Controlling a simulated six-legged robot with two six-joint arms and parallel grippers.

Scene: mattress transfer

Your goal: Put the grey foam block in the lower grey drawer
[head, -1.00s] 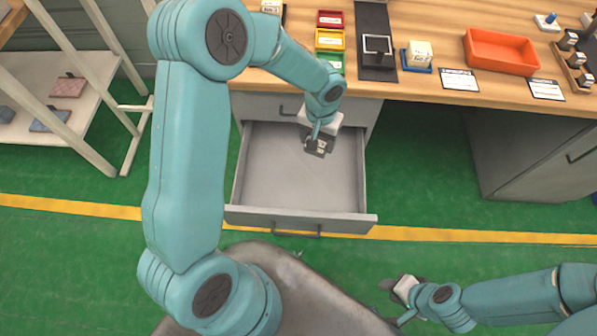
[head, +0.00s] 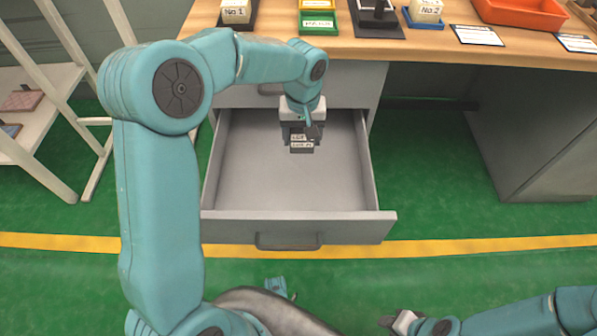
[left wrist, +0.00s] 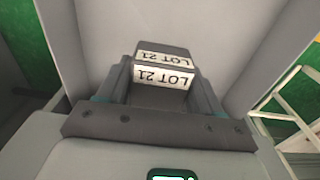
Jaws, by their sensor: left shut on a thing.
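The grey foam block (head: 302,146) carries white labels; in the left wrist view the block (left wrist: 165,52) shows "LOT 21" on two faces. My left gripper (head: 301,130) is shut on it, with a finger on each side of the block in the left wrist view. The block is over the back part of the open lower grey drawer (head: 250,190); I cannot tell whether it touches the drawer floor. The rest of the drawer is empty. My right gripper (head: 388,321) is low at the bottom right, over the green floor, too small to read its fingers.
The wooden bench top (head: 400,48) above the drawer holds an orange tray (head: 520,12), a green bin (head: 318,22) and labelled blocks. A white shelf rack (head: 50,110) stands at the left. Green floor lies in front of the drawer.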

